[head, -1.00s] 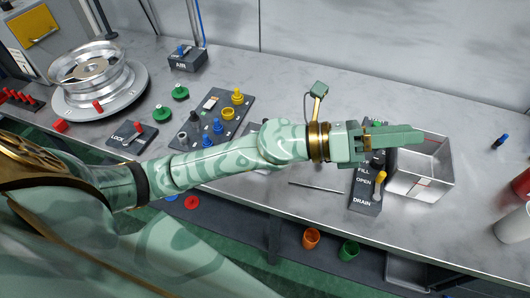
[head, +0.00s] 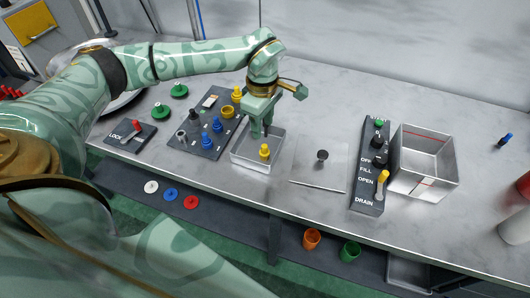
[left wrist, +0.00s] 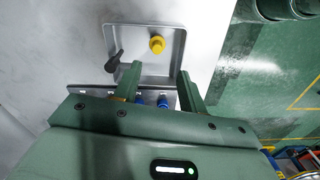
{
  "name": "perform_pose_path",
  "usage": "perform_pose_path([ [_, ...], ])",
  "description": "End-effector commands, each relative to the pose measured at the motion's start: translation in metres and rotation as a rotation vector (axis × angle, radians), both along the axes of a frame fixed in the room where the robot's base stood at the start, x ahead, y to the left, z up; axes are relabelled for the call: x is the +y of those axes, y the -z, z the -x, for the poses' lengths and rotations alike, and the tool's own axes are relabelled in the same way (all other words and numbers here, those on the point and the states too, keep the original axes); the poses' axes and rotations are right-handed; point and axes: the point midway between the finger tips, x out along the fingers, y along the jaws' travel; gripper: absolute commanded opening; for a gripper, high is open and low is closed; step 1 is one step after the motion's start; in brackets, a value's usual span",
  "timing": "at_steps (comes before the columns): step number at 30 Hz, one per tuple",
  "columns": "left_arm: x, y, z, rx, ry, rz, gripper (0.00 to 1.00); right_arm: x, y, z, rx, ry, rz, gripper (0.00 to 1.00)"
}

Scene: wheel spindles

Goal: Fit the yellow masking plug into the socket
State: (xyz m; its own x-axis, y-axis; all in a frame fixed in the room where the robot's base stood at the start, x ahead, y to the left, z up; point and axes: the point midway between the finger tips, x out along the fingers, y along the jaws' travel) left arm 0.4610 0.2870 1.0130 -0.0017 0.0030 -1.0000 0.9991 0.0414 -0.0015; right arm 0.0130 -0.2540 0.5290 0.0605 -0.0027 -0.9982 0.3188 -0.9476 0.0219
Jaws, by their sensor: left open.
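A yellow plug (head: 264,152) stands in a small metal tray (head: 240,157) at mid-table. It also shows in the left wrist view (left wrist: 157,44), beyond my fingertips. My left gripper (head: 262,130) points down over the tray's back part, open and apart from the plug; its two fingers (left wrist: 160,82) have nothing between them. A dark grey panel (head: 207,147) left of the tray carries a yellow ring (head: 227,113), another yellow plug (head: 237,95) and blue plugs (head: 206,139). I cannot tell for certain which fitting is the socket. My right gripper is out of view.
A clear plate with a black knob (head: 322,155) and a thin rod (head: 318,188) lie right of the tray. A FILL/DRAIN switch box (head: 366,197) and a larger metal bin (head: 423,180) stand farther right. A LOCK lever box (head: 125,137) is at left.

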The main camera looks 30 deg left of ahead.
Motion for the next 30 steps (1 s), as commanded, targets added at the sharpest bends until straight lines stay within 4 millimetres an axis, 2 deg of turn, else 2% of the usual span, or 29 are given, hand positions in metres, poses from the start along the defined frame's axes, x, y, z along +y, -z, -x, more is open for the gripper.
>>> perform_pose_path([
  [1,-0.001,0.014,0.001,0.006,0.0,0.002,0.41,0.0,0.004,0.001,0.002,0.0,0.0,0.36],
  [3,-0.001,0.026,0.0,0.002,0.001,0.002,0.41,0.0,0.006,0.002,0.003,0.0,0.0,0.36],
  [10,-0.001,0.045,-0.001,0.001,0.001,0.003,0.41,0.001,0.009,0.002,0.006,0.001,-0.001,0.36],
  [18,-0.001,0.087,-0.005,0.002,0.002,0.003,0.41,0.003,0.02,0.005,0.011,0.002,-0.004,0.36],
  [26,-0.001,0.09,-0.006,-0.001,0.001,0.003,0.41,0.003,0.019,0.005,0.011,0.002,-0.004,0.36],
  [27,-0.001,0.09,-0.006,-0.001,0.001,0.003,0.39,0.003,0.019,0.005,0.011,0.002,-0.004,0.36],
  [30,-0.001,0.09,-0.006,-0.001,0.001,0.003,0.11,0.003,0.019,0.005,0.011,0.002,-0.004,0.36],
])
